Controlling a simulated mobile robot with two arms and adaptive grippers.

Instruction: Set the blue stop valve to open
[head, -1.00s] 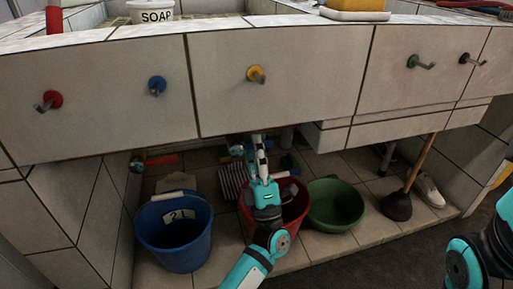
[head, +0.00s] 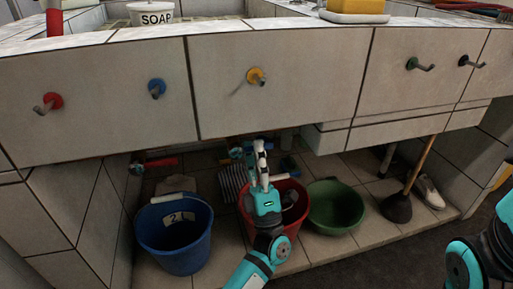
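Under the tiled sink front, a small blue part (head: 288,166) shows at the back, just right of my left gripper. It may be the blue stop valve, but it is too small and dark to be sure or to read its setting. Another small blue-teal fitting (head: 236,153) with red beside it shows left of the fingers. My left gripper (head: 261,147) reaches under the sink edge, above the red bucket. Its fingers appear edge-on, so their opening is unclear, and no contact can be made out. My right gripper is out of view; only part of that arm shows at lower right.
A blue bucket (head: 174,236), a red bucket (head: 291,211) and a green basin (head: 335,207) stand on the tiles below. A plunger (head: 397,206) leans at right.

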